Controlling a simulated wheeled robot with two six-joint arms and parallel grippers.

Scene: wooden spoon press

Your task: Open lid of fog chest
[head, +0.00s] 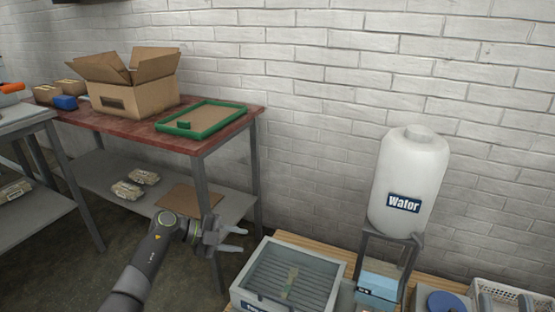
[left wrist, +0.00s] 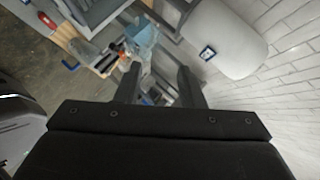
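A pale grey box with a dark, slatted top (head: 291,272) sits on the low wooden bench and looks like the fog chest; its front label is cut off by the picture's lower edge. A small tan patch lies on the middle of its top. I cannot tell for sure whether this top is a shut lid. My left gripper (head: 242,240) is to the left of the chest and apart from it. Its fingers are spread and empty, as the left wrist view (left wrist: 158,88) also shows. My right gripper is not in view.
A white water tank (head: 407,180) on a stand is right of the chest, with a light-blue box (head: 378,287) below it. A red-topped table (head: 150,135) carries a cardboard box (head: 133,90) and a green-rimmed tray (head: 202,119). A white basket (head: 515,298) is at the far right.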

